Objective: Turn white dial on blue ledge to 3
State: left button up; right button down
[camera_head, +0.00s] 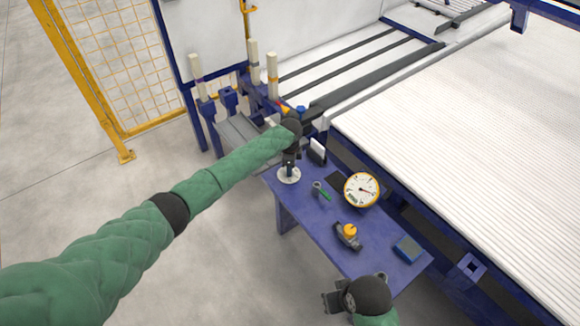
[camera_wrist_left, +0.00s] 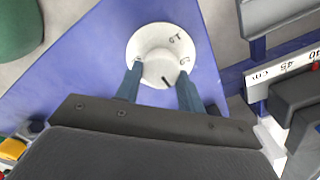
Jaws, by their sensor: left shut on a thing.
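The white dial (camera_head: 289,177) sits on the blue ledge (camera_head: 300,205) near its far left corner. In the left wrist view the dial (camera_wrist_left: 148,38) is a white disc with a raised round knob, dark numerals on its right side and a dark line on the near side of the knob. The numerals are too small to read surely. My left gripper (camera_head: 289,168) reaches down onto the dial. Its two fingers, also in the left wrist view (camera_wrist_left: 160,78), are shut on the knob, one at each side. My right gripper (camera_head: 334,300) is near the ledge's front end, apart from the dial.
On the ledge lie a green-handled tool (camera_head: 322,191), a round gauge (camera_head: 362,189), a grey valve with a yellow top (camera_head: 348,235) and a blue box (camera_head: 408,248). A ribbed white conveyor (camera_head: 470,120) stands to the right. A yellow fence (camera_head: 120,70) is at the back left.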

pick_arm(q)
jog(key=shift+m, duration=0.3)
pick_arm(e)
jog(key=shift+s+a, duration=0.1)
jog(key=shift+a, duration=0.05)
pick_arm(q)
jog(key=o, duration=1)
jog(key=shift+c, duration=0.2)
jog(key=shift+r, duration=0.1)
jog(key=shift+r, duration=0.35)
notch_tip(320, 180, up, 6)
jog(key=shift+f+b, duration=0.1)
jog(key=shift+b, duration=0.3)
jog(key=shift+r, duration=0.55)
pick_arm(e)
jog(key=shift+w+a+f, duration=0.3)
jog(key=shift+a+f, duration=0.25)
jog(key=shift+f, duration=0.1)
